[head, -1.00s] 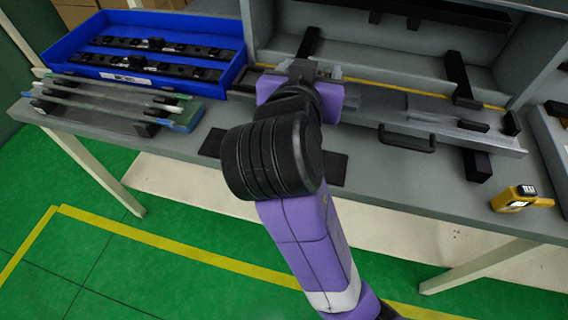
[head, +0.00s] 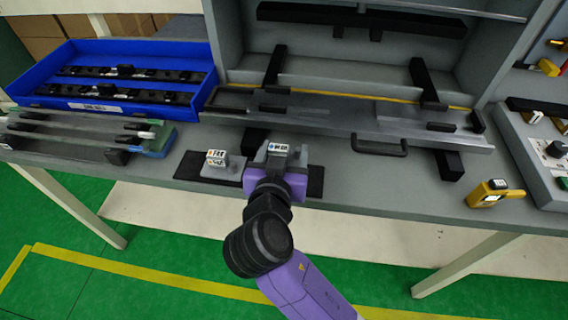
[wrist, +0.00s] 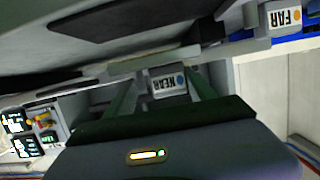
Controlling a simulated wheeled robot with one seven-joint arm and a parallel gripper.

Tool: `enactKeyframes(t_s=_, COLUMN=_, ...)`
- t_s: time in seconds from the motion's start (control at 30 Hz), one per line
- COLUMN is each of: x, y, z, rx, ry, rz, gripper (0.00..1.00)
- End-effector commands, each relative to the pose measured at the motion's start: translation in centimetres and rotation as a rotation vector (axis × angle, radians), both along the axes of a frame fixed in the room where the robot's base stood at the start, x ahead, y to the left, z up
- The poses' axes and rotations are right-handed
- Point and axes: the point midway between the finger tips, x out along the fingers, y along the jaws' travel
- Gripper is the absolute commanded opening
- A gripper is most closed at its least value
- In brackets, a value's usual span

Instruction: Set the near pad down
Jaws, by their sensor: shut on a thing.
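My gripper (head: 274,158) is over the right part of a black mat (head: 316,182) at the bench's front edge. It is shut on the near pad, a small grey block (head: 277,148) with a white label. In the wrist view the label of the near pad (wrist: 167,83) reads NEAR, upside down, between the two fingers. I cannot tell whether the pad touches the mat. The far pad (head: 216,158), with a similar label and a grey plate, sits on the mat's left part. It also shows in the wrist view (wrist: 285,17), labelled FAR.
Behind the mat lies a long grey rail tray (head: 330,118) with a black handle (head: 379,146). A blue bin (head: 180,95) with black strips and a rack of rods (head: 75,138) are left. A yellow device (head: 494,193) lies right. The bench is clear between mat and device.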

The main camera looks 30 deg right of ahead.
Motion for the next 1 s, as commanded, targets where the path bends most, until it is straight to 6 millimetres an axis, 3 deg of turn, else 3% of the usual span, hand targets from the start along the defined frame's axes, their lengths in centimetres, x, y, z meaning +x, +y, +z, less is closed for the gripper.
enactKeyframes(t_s=0.33, x=0.0, y=0.0, z=-4.1, rx=-0.001, ry=0.000, rz=0.001, gripper=0.20)
enactKeyframes(t_s=0.77, x=0.0, y=0.0, z=-4.7, rx=0.000, ry=-0.002, rz=0.001, gripper=0.20)
enactKeyframes(t_s=0.8, x=0.0, y=0.0, z=-4.6, rx=0.001, ry=-0.001, rz=0.001, gripper=0.70)
enactKeyframes(t_s=0.9, x=0.0, y=0.0, z=-4.6, rx=0.000, ry=0.000, rz=0.001, gripper=0.86)
enactKeyframes(t_s=1.0, x=0.0, y=0.0, z=-4.6, rx=0.000, ry=0.000, rz=0.001, gripper=0.86)
